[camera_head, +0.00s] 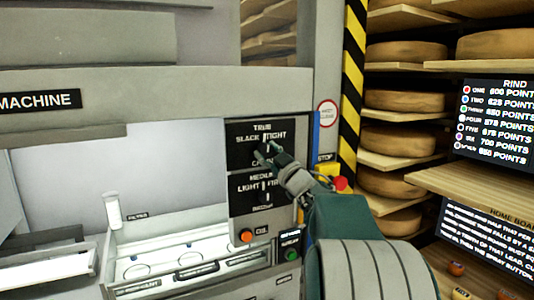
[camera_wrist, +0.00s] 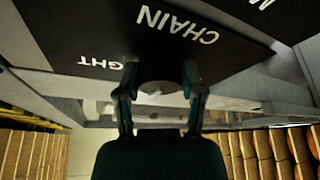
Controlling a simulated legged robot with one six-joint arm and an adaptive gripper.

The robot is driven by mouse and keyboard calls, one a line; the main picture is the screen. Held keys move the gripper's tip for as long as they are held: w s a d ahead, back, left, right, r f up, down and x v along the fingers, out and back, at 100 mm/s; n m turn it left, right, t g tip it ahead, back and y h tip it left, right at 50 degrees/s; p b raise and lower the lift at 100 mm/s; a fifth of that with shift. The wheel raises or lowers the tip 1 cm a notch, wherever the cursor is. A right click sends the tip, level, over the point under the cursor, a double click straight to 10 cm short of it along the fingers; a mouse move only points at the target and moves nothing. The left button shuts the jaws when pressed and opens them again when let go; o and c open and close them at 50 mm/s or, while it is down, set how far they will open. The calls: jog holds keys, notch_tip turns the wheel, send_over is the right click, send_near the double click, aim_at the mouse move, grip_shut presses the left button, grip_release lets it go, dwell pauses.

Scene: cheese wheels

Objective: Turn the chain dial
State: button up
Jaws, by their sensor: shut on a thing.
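The chain dial (camera_wrist: 160,86) sits on the upper black panel (camera_head: 240,159), marked TRUE, SLACK and TIGHT, with the CHAIN label below partly hidden. My gripper (camera_head: 268,152) reaches this panel from the lower right and covers most of the dial in the head view. In the wrist view, my gripper's fingers (camera_wrist: 160,76) stand on both sides of the dark round knob and are shut on it. The CHAIN lettering shows upside down beyond it. The dial's exact pointer setting is hidden.
A second panel (camera_head: 240,204) marked MEDIUM, LIGHT and FIRM sits just below, with a pale dial mark. An orange button (camera_head: 246,236), a green button (camera_head: 291,255) and a red stop button (camera_head: 340,183) are close by. Shelves of cheese wheels (camera_head: 405,104) stand at right.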

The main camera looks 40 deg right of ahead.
jog(key=shift+n+y, duration=0.4)
jog(key=shift+n, duration=0.4)
jog(key=o, duration=1.1)
jog(key=shift+o, duration=0.2)
jog(key=v, duration=1.2)
jog(key=shift+w, duration=0.1)
